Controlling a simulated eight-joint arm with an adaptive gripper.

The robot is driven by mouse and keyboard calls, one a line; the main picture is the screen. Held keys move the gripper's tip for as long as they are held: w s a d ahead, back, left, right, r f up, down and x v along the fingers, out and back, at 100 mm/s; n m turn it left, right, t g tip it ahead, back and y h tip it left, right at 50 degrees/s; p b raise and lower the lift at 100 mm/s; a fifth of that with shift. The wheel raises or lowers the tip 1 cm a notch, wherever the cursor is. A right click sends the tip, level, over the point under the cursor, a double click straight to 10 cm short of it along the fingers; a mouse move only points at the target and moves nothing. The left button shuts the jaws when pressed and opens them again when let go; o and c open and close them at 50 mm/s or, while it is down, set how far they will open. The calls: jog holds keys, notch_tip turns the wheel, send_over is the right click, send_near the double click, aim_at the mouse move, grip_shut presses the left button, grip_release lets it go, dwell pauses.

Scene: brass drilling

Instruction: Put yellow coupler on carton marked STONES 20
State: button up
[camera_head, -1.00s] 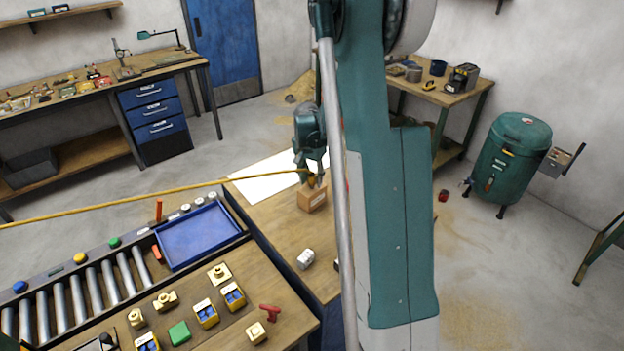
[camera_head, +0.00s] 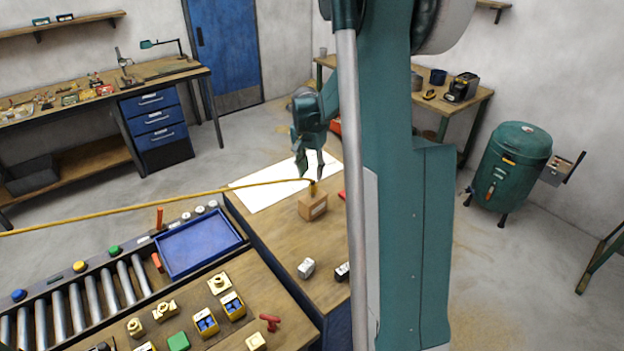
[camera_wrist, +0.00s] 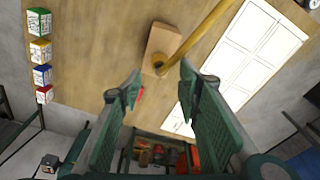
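The yellow coupler (camera_head: 312,188) is at the end of a yellow hose and appears to stand on top of a small brown carton (camera_head: 313,208). The carton has a pale label too small to read. In the wrist view the coupler (camera_wrist: 160,66) overlaps one end of the carton (camera_wrist: 162,41), and the hose runs off to the upper right. My gripper (camera_head: 309,177) is above the coupler and apart from it. In the wrist view its two fingers (camera_wrist: 161,80) are spread with nothing held between them.
A white sheet (camera_head: 283,183) lies behind the carton on the wooden table (camera_head: 270,228). A small white-grey item (camera_head: 306,268) is nearer the front. A blue tray (camera_head: 200,245) and rollers (camera_head: 92,298) are to the left. The hose (camera_head: 150,198) crosses above the tray area.

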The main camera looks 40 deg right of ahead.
aim_at(311, 186)
jog(key=shift+a+r, duration=0.2)
jog(key=shift+r, duration=1.4)
jog(key=shift+s, duration=0.1)
jog(key=s+a+r+n+t, duration=0.1)
jog(key=s+a+r+n, duration=0.1)
jog(key=s+a+r, duration=0.35)
jog(key=s+a+r+n+t, duration=0.1)
jog(key=s+a+r+n, duration=0.15)
jog(key=a, duration=0.55)
jog(key=s+a+r+n+t, duration=0.1)
jog(key=s+a+r+n, duration=0.15)
jog(key=a+r, duration=0.35)
jog(key=s+a+f+n+t+y, duration=0.1)
jog(key=s+a+n, duration=0.5)
jog(key=s+a, duration=1.1)
jog(key=s+f+t, duration=0.1)
jog(key=s+t, duration=0.1)
jog(key=shift+t, duration=0.3)
